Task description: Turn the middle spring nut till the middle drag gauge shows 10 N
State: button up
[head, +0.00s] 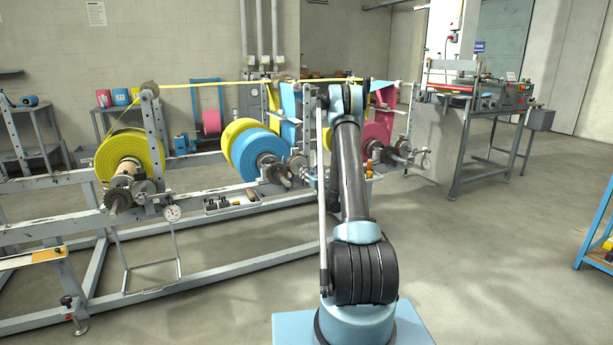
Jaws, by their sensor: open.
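The middle reel, with a yellow roll (238,132) and a blue roll (256,150), sits on the unwind frame left of my arm. Its shaft end with dark spring and nut parts (280,176) sticks out toward me; the nut itself is too small to make out clearly. The middle drag gauge is not visible, and my arm covers the area just right of that shaft. My arm reaches up and away from me, and its far end is near the middle and right reels. My gripper is hidden behind the arm, so its place relative to the nut cannot be seen.
A left yellow reel (130,155) has its own round gauge (172,213). A pink reel (376,135) stands right of my arm, with another gauge (425,162). Frame rails (190,280) run low at left. A machine bench (482,128) stands back right.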

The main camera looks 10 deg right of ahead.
jog(key=shift+w+a, duration=0.1)
jog(key=shift+w, duration=0.05)
grip_shut()
jog(key=shift+n, duration=1.1)
grip_release()
